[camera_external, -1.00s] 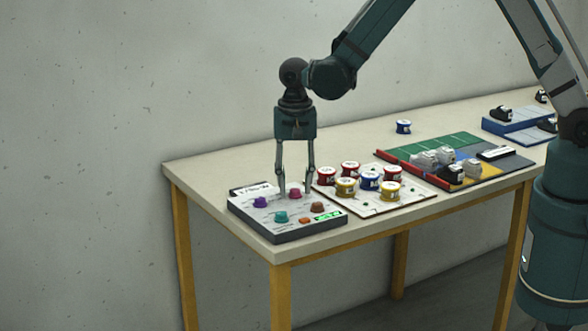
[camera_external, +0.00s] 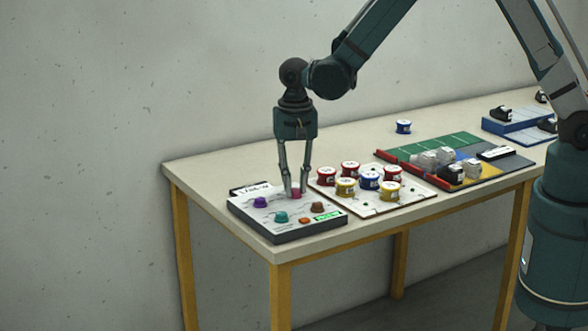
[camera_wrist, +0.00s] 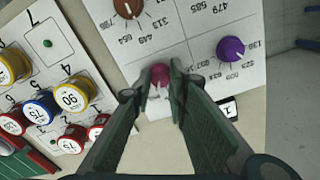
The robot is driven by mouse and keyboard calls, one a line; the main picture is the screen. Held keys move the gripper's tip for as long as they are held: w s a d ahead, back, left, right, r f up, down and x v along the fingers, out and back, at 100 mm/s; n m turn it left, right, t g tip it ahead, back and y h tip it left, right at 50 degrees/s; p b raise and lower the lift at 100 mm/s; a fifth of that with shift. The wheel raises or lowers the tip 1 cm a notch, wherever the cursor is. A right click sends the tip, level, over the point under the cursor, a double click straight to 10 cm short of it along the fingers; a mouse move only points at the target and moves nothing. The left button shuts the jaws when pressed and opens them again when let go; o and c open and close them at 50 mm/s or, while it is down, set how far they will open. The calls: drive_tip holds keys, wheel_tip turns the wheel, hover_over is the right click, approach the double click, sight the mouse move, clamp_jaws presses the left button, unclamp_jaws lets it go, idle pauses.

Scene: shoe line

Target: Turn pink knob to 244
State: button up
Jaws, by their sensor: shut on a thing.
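The control panel (camera_external: 262,222) lies near the left end of the table. Its pink knob (camera_wrist: 160,76) sits between my fingertips in the wrist view, and the knob also shows at the panel's back in the external view (camera_external: 296,193). My gripper (camera_external: 295,193) points down and is shut on the pink knob, with a finger at either side; in the wrist view my fingertips (camera_wrist: 160,82) touch its sides. The numbers around the pink knob are largely hidden by my fingers, so I cannot read its setting. A small green display (camera_external: 327,217) is lit on the panel; its text is too small to read.
The panel also has a purple knob (camera_external: 260,202), a teal knob (camera_external: 281,217), a brown knob (camera_external: 317,207) and an orange button (camera_external: 305,221). A white board (camera_external: 375,208) with several red, blue and yellow spools stands close on the right.

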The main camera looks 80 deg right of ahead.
sight(295, 189)
drive_tip(key=n+b, duration=0.2)
drive_tip(key=n, duration=0.1)
drive_tip(key=shift+f+n, duration=0.1)
drive_tip(key=shift+n, duration=0.3)
drive_tip(key=n+b, duration=0.1)
drive_tip(key=n, duration=0.2)
drive_tip(key=shift+n, duration=0.4)
drive_tip(key=n+b, duration=0.2)
drive_tip(key=n, duration=0.4)
drive_tip(key=shift+n, duration=0.4)
drive_tip(key=o, duration=0.9)
drive_tip(key=shift+r, duration=0.25)
wheel_tip(295, 189, up, 12)
drive_tip(key=shift+f, duration=0.15)
